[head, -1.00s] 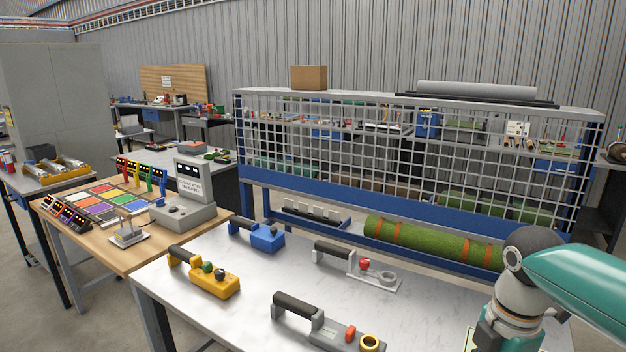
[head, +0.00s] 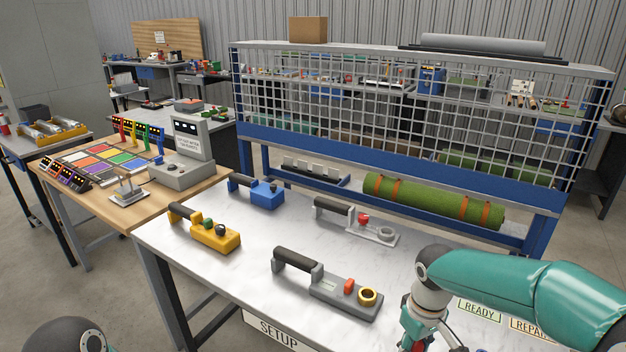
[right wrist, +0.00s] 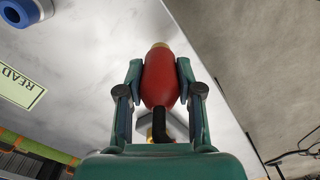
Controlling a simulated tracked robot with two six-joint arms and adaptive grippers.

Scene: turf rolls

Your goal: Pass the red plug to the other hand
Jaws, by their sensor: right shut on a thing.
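The red plug (right wrist: 161,78) is a rounded red body with a tan tip and a dark bent piece at its near end. My right gripper (right wrist: 160,70) is shut on it, one finger on each side, in the right wrist view. In the head view my right arm comes in from the right, and its gripper is cut off by the bottom edge. Only a rounded joint of my left arm shows at the bottom left of the head view; the left gripper is out of frame.
The white table holds a yellow handled tool (head: 212,232), a blue one (head: 258,191), a grey one with a brass ring (head: 335,291) and a white one (head: 375,228). Behind it stands a blue rack (head: 340,170) with a green turf roll (head: 430,200). A READY label (head: 480,311) lies near my right arm.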

